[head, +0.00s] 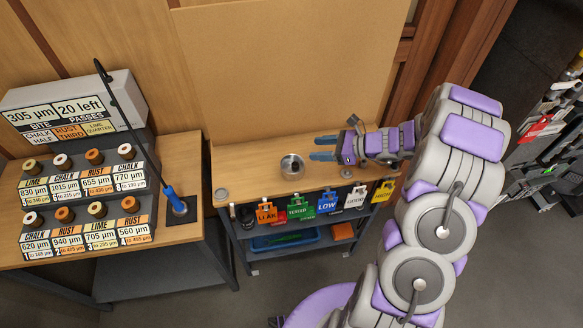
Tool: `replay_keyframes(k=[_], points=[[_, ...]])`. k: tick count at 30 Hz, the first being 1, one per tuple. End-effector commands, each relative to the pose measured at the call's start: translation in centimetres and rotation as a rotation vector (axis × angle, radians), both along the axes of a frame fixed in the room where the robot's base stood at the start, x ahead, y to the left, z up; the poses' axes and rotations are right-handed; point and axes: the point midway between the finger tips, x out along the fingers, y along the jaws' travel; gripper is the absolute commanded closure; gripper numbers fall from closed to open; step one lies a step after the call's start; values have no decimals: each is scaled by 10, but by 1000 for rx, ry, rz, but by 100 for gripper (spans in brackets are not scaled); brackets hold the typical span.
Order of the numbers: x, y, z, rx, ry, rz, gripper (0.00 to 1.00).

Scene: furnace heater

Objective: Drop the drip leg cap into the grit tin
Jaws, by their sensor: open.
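A round shiny metal vessel (292,167), which looks like the grit tin, stands near the middle of the wooden bench top. My gripper (323,148) is to its right, with its blue fingers pointing left and apart. I see nothing clearly held between them. A small grey disc (221,194) lies at the bench's left front corner. Another small grey round piece (347,173) is at the front edge below my gripper. I cannot tell which of these, if either, is the drip leg cap. My wrist hides part of the bench's right side.
Coloured tags (297,208) hang along the bench's front edge. A blue tray (285,239) sits on the shelf below. At left, a second table holds labelled spools (95,209) and a blue-handled tool (174,199) on a dark pad. A tan board (290,70) stands behind.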

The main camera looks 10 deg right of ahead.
Motion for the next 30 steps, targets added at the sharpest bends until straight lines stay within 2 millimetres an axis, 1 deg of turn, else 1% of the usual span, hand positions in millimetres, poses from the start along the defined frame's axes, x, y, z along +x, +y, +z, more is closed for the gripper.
replay_keyframes(k=[1, 6, 9, 12, 15, 19, 30], points=[[-4, -13, 6, -1, -1, -6, 44], [-21, -47, 19, 2, 1, -7, 44], [-29, -62, 26, 4, 0, -5, 44], [-35, -72, 32, 2, 1, -3, 44], [-39, -79, 36, 0, 1, -3, 44], [-43, -80, 38, -3, 2, -1, 44], [-43, -86, 38, 0, 2, -2, 44]])
